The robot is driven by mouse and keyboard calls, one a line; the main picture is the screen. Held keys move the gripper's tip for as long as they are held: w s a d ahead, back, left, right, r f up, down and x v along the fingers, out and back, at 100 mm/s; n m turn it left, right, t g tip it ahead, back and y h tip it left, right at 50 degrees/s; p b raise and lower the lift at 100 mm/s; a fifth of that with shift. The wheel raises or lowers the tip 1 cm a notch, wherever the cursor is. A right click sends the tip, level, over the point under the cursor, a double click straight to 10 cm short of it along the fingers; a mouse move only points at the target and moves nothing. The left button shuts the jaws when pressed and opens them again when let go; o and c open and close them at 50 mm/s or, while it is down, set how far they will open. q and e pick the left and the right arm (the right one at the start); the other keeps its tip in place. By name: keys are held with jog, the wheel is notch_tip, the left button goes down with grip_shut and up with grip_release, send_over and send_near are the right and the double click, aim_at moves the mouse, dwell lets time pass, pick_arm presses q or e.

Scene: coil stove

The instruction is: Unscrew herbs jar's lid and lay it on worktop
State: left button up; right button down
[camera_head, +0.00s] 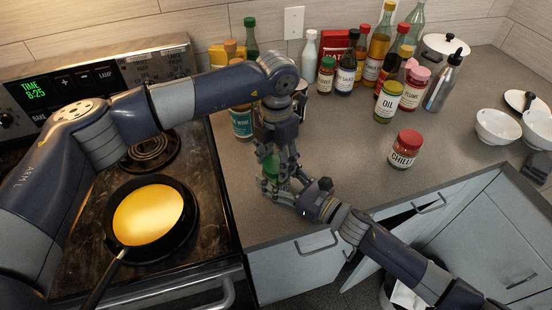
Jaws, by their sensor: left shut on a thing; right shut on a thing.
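A small jar with green showing (272,166), apparently the herbs jar, stands near the front edge of the worktop (330,200). It is mostly hidden by my two grippers, and its label cannot be read. My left gripper (270,158) reaches down from above and is shut around the jar's upper, green part. My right gripper (274,184) comes in from the lower right and is shut around the jar lower down. I cannot tell whether the lid is loose or still seated on the jar.
A red-lidded chilli jar (404,149) stands right of the grippers. Several bottles and jars, including an oil jar (388,102), stand farther back. The stove with a frying pan (150,217) is at left. Bare worktop lies between the grippers and the chilli jar.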

aim_at(276, 164)
pick_arm(q)
jog(key=n, duration=0.5)
jog(key=shift+n, duration=0.3)
pick_arm(e)
jog(key=shift+a+r, duration=0.1)
pick_arm(q)
jog(key=shift+r, duration=0.25)
jog(key=shift+r, duration=0.9)
jog(key=shift+r, duration=0.1)
jog(key=shift+r, duration=1.9)
pick_arm(e)
jog(key=shift+c, duration=2.4)
grip_release()
